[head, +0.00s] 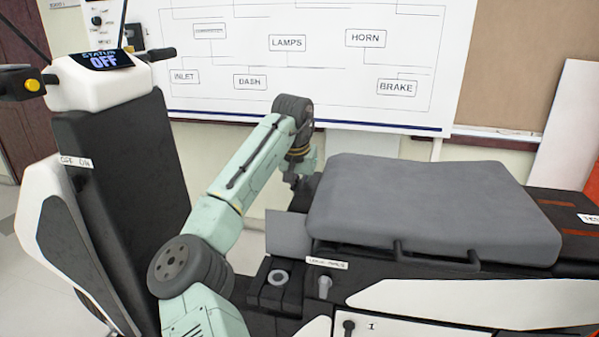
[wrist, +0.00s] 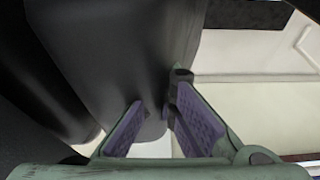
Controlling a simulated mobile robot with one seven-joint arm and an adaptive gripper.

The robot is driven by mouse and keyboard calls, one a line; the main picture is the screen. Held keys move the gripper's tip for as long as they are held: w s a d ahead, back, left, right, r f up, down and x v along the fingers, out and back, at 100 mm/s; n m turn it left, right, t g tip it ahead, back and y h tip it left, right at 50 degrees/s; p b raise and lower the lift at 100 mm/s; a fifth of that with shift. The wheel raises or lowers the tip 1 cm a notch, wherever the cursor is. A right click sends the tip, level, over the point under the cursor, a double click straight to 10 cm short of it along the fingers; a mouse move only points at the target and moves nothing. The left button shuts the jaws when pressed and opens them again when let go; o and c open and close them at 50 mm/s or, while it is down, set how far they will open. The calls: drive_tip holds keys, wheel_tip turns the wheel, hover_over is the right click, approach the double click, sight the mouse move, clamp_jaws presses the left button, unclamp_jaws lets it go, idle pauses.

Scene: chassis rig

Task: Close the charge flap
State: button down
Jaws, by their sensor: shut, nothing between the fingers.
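A flat grey plate (head: 288,232), which looks like the charge flap, stands raised beside the seat in the head view. A dark block with a round grey ring (head: 278,278) is just in front of it. I cannot tell the plate's hinge or exact angle.
The grey seat (head: 430,205) fills the right side, with dark handles along its front edge. The steering column (head: 125,165) with an OFF status display (head: 105,60) stands at the left. A whiteboard (head: 335,95) is behind. A small peg (head: 325,287) stands right of the ring.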

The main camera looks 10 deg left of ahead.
drive_tip(key=shift+s+f+p, duration=0.1)
drive_tip(key=shift+s+p, duration=0.35)
drive_tip(key=shift+s, duration=1.45)
drive_tip(key=shift+f, duration=0.1)
